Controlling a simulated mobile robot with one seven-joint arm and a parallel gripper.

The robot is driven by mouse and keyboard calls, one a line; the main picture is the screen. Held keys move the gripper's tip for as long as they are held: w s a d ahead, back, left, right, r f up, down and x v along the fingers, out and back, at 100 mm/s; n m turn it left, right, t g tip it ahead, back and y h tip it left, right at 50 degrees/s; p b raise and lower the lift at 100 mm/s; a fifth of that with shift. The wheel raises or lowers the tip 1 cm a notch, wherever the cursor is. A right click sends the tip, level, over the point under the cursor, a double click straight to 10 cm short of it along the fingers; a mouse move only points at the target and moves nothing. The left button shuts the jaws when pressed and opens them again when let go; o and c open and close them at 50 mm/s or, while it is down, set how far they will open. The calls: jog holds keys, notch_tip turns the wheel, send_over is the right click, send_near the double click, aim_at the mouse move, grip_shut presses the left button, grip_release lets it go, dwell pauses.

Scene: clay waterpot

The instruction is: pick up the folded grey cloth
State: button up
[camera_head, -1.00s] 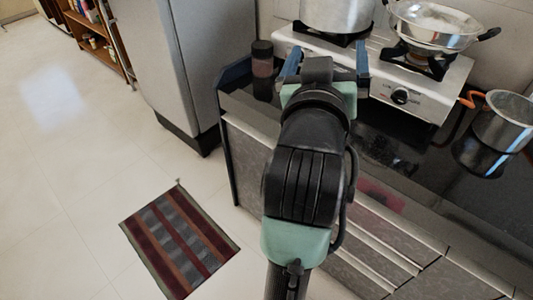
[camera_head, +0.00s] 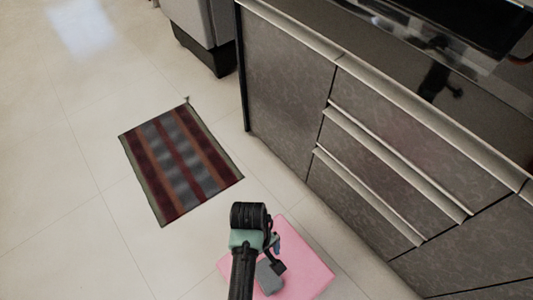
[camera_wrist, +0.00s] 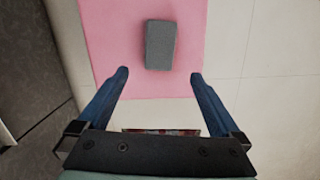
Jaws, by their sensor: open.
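The folded grey cloth (camera_wrist: 160,45) is a small grey block shape lying on a pink mat or flat pink surface (camera_wrist: 105,45). In the head view the cloth (camera_head: 268,277) shows partly behind my arm, on the pink surface (camera_head: 308,268). My gripper (camera_wrist: 160,74) is open and empty, with its two blue fingers spread apart. In the wrist view the cloth lies just past the fingertips, about midway between them, and neither finger touches it. In the head view my arm hides most of the gripper.
A striped rug (camera_head: 180,165) lies on the tiled floor to the left. The counter with drawers (camera_head: 385,150) stands close on the right. A grey appliance (camera_head: 205,30) stands at the back. The floor at left is clear.

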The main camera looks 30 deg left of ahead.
aim_at(267, 275)
jog(key=f+b, duration=0.1)
jog(key=f, duration=0.1)
jog(key=f+b, duration=0.1)
jog(key=f, duration=0.2)
jog(key=d+f+b, duration=0.1)
jog(key=f, duration=0.1)
jog(key=shift+s+f+b, duration=0.15)
jog(key=shift+s+b, duration=0.1)
jog(key=shift+b, duration=0.15)
jog(key=f+b, duration=0.1)
jog(key=d+f+b, duration=0.1)
jog(key=f, duration=0.1)
jog(key=f+b, duration=0.2)
jog(key=shift+s+d, duration=0.25)
jog(key=shift+s, duration=0.15)
jog(key=shift+r, duration=0.1)
jog(key=c, duration=1.2)
notch_tip(267, 275, up, 10)
jog(key=p, duration=0.6)
jog(key=shift+p, duration=0.35)
jog(key=shift+c, duration=0.2)
